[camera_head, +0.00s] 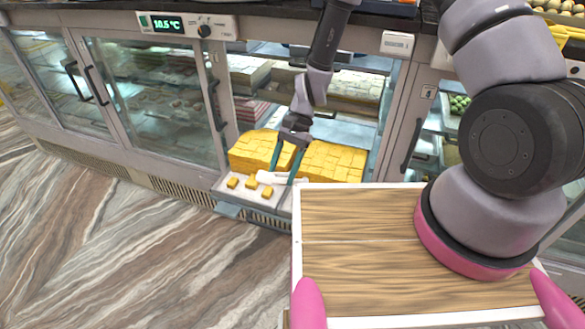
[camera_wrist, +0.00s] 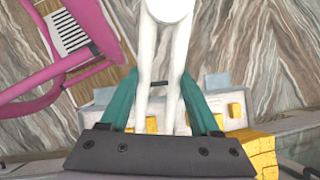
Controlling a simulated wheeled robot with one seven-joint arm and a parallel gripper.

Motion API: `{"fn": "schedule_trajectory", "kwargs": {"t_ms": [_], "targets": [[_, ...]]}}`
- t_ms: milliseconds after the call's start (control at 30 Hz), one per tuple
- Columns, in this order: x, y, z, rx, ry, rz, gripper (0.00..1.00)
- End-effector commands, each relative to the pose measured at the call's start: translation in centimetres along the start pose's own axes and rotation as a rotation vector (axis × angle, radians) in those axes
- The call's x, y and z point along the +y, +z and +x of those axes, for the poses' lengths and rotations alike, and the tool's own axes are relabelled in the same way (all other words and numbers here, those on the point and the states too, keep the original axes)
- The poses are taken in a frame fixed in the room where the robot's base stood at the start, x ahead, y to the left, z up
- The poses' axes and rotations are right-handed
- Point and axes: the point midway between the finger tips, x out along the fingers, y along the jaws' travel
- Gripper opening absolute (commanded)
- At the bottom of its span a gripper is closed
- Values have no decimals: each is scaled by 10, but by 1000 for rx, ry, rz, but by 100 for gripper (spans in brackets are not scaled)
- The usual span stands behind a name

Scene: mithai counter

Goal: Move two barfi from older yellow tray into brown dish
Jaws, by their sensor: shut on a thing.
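My gripper (camera_head: 282,176) is at the open middle case, its teal fingers shut on a white two-legged tool that looks like tongs (camera_head: 267,177). The tool fills the middle of the wrist view (camera_wrist: 168,25), between my fingers (camera_wrist: 165,103). Yellow barfi are stacked in a left block (camera_head: 252,147) and a right block (camera_head: 335,162) just behind the gripper. I cannot tell which is the older tray. Loose barfi pieces (camera_head: 232,182) lie on a pale slab (camera_head: 222,191) in front, below and left of the tool. I cannot make out a brown dish.
A brown wooden board with a white rim (camera_head: 297,225) lies in front, under my arm. Glass doors (camera_head: 150,105) stand left, and a door handle (camera_head: 412,145) stands right of the opening. The marble-patterned floor (camera_head: 100,250) at left is clear.

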Motion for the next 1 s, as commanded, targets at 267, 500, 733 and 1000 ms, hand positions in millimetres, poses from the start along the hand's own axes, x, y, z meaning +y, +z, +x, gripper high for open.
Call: {"fn": "schedule_trajectory", "kwargs": {"t_ms": [267,500,733,1000], "targets": [[-1,1,0,0,-1,1,55],[-1,-2,5,0,0,2,55],[1,-14,22,-2,1,4,55],[1,-30,44,-1,1,3,55]]}}
